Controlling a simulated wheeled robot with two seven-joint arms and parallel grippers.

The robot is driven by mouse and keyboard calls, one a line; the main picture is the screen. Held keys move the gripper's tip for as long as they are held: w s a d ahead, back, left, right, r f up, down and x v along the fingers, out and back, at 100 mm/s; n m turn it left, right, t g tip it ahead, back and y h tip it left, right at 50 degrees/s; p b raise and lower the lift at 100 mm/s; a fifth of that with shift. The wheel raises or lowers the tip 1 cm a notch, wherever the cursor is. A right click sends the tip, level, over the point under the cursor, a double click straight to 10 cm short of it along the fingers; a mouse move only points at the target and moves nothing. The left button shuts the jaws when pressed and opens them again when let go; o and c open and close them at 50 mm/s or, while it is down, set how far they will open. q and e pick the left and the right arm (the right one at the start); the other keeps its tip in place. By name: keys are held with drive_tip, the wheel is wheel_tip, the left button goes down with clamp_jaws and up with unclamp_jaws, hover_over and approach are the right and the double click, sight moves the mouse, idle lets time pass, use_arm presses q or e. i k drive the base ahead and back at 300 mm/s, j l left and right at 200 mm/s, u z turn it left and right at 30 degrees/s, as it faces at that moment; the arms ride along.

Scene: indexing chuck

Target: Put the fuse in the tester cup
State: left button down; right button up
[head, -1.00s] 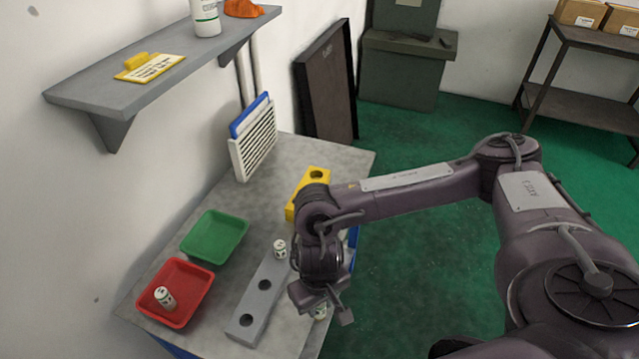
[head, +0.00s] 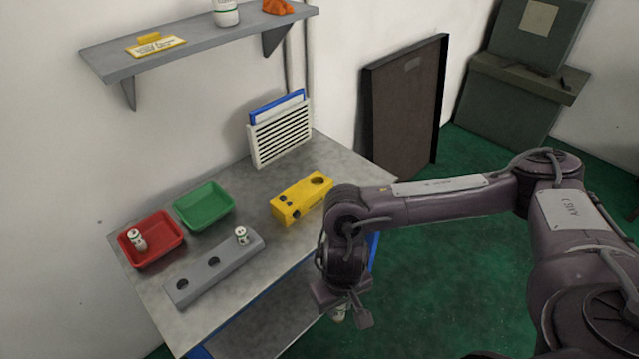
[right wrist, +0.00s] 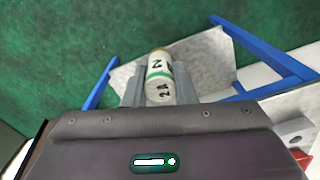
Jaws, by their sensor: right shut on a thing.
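My right gripper (head: 342,308) is shut on a fuse (head: 338,314), a small white cylinder with a green band. In the right wrist view the fuse (right wrist: 160,72) sits between the two fingers of the gripper (right wrist: 158,88). In the head view they appear off the front right edge of the bench, and the fuse is mostly hidden by the gripper. The yellow tester (head: 298,203) stands on the bench, up and left of the gripper. Its large round cup opening (head: 319,180) faces up and looks empty. My left gripper is not in view.
A grey block (head: 222,262) holds another white fuse (head: 241,236) and has two empty holes. A red tray (head: 172,254) holds a white fuse (head: 137,240). A green tray (head: 226,212) looks empty. A white louvred rack (head: 258,150) stands behind, below a wall shelf (head: 112,68).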

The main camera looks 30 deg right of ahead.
sight(318, 189)
drive_tip(key=i+l+u, duration=0.15)
drive_tip(key=l+u, duration=0.3)
drive_tip(key=l, duration=0.6)
drive_tip(key=l+u, duration=0.5)
drive_tip(key=l, duration=0.6)
drive_tip(key=k, duration=0.05)
